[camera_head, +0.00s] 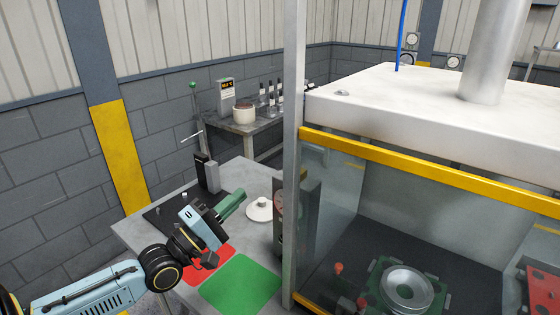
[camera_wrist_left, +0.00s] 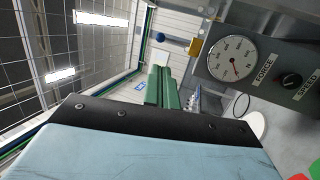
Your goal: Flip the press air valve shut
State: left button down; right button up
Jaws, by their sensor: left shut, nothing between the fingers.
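My left gripper (camera_head: 238,197) is shut and empty, its green fingers above the grey table, left of the press's front post. The wrist view also shows its fingers (camera_wrist_left: 163,88) closed, pointing up past the control panel (camera_wrist_left: 265,60). The panel carries a round force gauge (camera_wrist_left: 232,57) and a speed knob (camera_wrist_left: 291,81). In the head view the panel box (camera_head: 303,215) is seen edge-on behind the post. No valve lever can be made out for sure. A blue ball (camera_wrist_left: 160,37) and a small yellow part (camera_wrist_left: 195,47) show beyond the fingertips. My right gripper is out of view.
The press's post (camera_head: 292,150) and yellow bar (camera_head: 430,172) stand right of the gripper. A white lidded disc (camera_head: 260,211), a green mat (camera_head: 240,284) and a red mat (camera_head: 208,262) lie on the table. A clutch part (camera_head: 407,289) sits inside the press.

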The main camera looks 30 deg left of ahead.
pick_arm(q)
jog(key=p+x, duration=0.3)
jog(key=x, duration=1.1)
jog(key=shift+d+f, duration=0.1)
jog(key=shift+f, duration=0.05)
jog(key=shift+w, duration=0.1)
jog(key=shift+w+r, duration=0.65)
jog(key=shift+r, duration=0.05)
jog(key=shift+s, duration=0.1)
jog(key=s+a+f+b, duration=0.1)
jog(key=s+a, duration=0.2)
jog(key=s, duration=1)
jog(key=shift+s, duration=0.15)
